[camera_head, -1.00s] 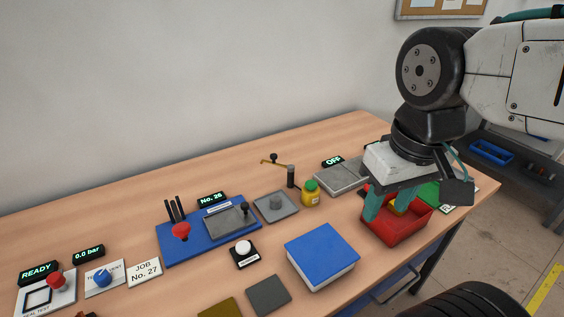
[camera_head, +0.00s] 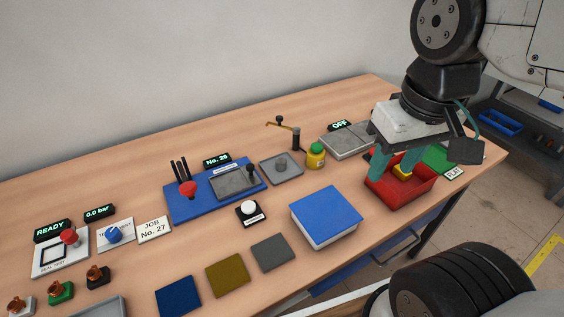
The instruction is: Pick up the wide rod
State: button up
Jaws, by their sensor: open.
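My gripper (camera_head: 398,167) points down at the red bin (camera_head: 402,198) at the right of the bench. Its two teal fingers are open and apart, with the tips at or just inside the bin. A small yellow piece (camera_head: 404,171) shows between and behind the fingers, partly hidden. Several thin black rods (camera_head: 179,172) stand upright at the back left of a blue fixture (camera_head: 190,207). I cannot tell which thing is the wide rod.
A blue-topped box (camera_head: 325,213) stands left of the bin. Flat coloured pads (camera_head: 227,275) lie in front. Bare wood shows at the back left.

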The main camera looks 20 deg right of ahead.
aim_at(280, 163)
jog(key=k, duration=1)
jog(key=z, duration=1.85)
jog(key=i, duration=1.2)
jog(key=u, duration=2.6)
jog(key=i, duration=0.5)
